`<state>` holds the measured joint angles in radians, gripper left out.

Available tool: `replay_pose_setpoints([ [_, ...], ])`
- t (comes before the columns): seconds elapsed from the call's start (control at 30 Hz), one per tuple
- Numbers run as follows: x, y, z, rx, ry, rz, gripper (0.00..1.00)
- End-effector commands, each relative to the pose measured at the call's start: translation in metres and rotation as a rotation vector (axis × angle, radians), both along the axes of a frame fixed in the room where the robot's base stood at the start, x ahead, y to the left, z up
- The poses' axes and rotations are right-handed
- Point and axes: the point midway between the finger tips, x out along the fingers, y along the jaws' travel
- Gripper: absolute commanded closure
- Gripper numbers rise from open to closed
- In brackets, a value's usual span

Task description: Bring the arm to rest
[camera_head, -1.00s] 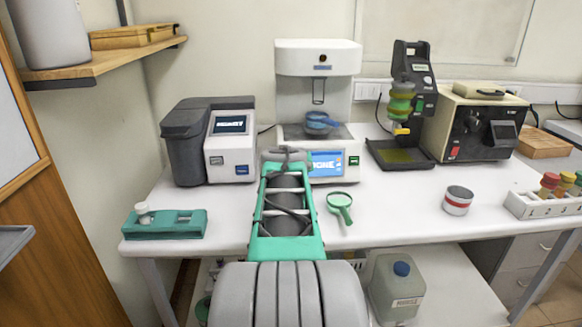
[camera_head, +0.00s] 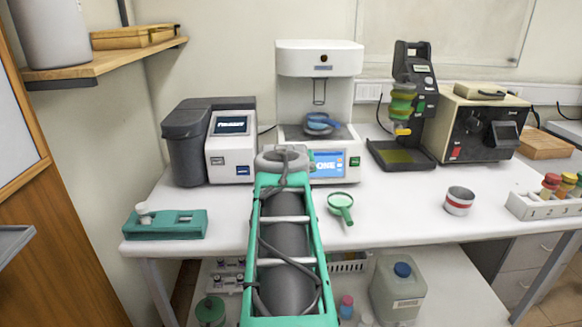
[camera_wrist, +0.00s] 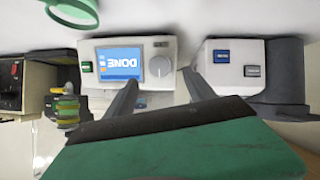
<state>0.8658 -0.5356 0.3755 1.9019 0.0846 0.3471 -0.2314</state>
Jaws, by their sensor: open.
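My gripper (camera_wrist: 159,77) shows in the wrist view, with two dark fingers spread apart and nothing between them. It is in front of the white analyzer (camera_wrist: 158,45), whose blue screen reads DONE and appears upside down there. In the head view, my green-framed arm reaches up the middle of the picture, over the table's front edge toward the same white analyzer (camera_head: 318,62). My fingers are hidden behind the arm in that view. A blue dish (camera_head: 318,124) sits on the analyzer's platform.
A grey-and-white device (camera_head: 230,145) stands left of the analyzer. A green magnifier-like tool (camera_head: 341,205), a teal holder (camera_head: 165,224) and a red-banded cup (camera_head: 459,200) lie on the white table (camera_head: 400,215). A black stand (camera_head: 412,110) and a sample rack (camera_head: 545,206) are on the right.

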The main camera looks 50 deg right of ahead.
Motion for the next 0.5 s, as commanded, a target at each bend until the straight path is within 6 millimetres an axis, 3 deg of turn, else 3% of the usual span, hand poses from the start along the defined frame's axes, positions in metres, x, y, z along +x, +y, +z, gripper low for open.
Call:
replay_pose_setpoints([
  [0.17, 0.000, 0.000, 0.000, 0.000, 0.000, 0.001, 0.37],
  [0.27, 0.009, 0.013, 0.000, 0.021, 0.008, 0.027, 0.37],
  [0.37, 0.031, 0.056, -0.004, 0.085, 0.039, 0.109, 0.37],
  [0.5, 0.060, 0.158, -0.021, 0.228, 0.141, 0.287, 0.37],
])
